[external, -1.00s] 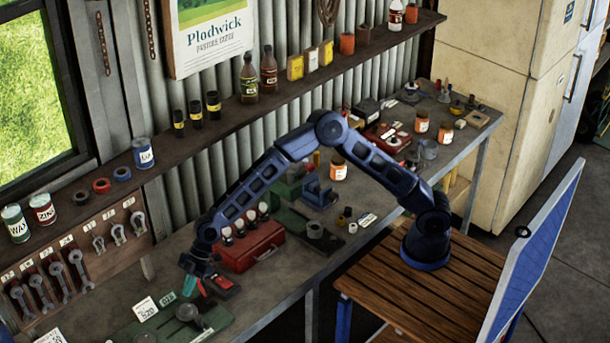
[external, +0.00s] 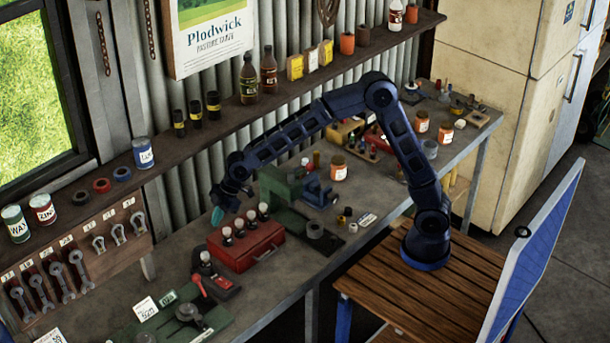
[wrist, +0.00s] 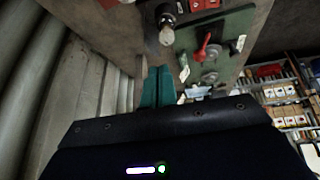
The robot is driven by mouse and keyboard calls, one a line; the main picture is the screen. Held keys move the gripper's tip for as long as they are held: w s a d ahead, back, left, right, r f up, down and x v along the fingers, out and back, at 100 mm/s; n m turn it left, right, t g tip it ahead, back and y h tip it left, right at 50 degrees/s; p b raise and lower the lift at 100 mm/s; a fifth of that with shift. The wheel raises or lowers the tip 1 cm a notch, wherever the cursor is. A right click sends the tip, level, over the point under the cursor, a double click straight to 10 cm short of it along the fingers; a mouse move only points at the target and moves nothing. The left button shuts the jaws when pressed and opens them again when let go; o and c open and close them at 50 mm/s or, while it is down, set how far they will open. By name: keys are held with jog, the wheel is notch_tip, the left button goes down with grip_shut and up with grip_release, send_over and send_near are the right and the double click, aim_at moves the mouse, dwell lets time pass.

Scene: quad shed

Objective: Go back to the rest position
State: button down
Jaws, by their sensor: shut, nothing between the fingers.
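My gripper (external: 217,215) is shut and empty. It hangs above the back of the workbench, to the left of the red metal box (external: 262,246) with several bulbs standing on it. Its teal fingertips also show together in the wrist view (wrist: 158,88). My blue arm reaches back from its base on the slatted wooden table (external: 400,295), with its elbow raised high. In the wrist view a clear bulb (wrist: 167,33) appears just beyond the fingertips, and a green board (wrist: 215,45) with a red lever lies past it.
A green board with a round dial (external: 187,312) and a small red device (external: 222,285) lie on the bench front left. A green vise-like tool (external: 283,185) stands right of my gripper. The shelf (external: 190,140) with bottles runs along the corrugated wall behind.

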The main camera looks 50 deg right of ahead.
jog(key=s+d+r+m+t+h, duration=0.15)
jog(key=d+r, duration=0.25)
jog(key=d, duration=0.8)
jog(key=d+r+m+h, duration=0.1)
jog(key=d+r+m, duration=0.2)
jog(key=d, duration=0.9)
jog(key=s+d+r+m+t+h, duration=0.1)
jog(key=d+r+m, duration=0.25)
jog(key=d, duration=0.85)
jog(key=s+d+f+m+h, duration=0.1)
jog(key=s+d+m, duration=0.3)
jog(key=s+d, duration=0.6)
jog(key=s+d+f+m+h, duration=0.1)
jog(key=s+d+m, duration=0.3)
jog(key=s+d, duration=0.7)
jog(key=d+f, duration=0.1)
jog(key=d, duration=0.3)
jog(key=shift+d, duration=0.3)
jog(key=shift+r+t, duration=0.1)
jog(key=shift+t, duration=0.15)
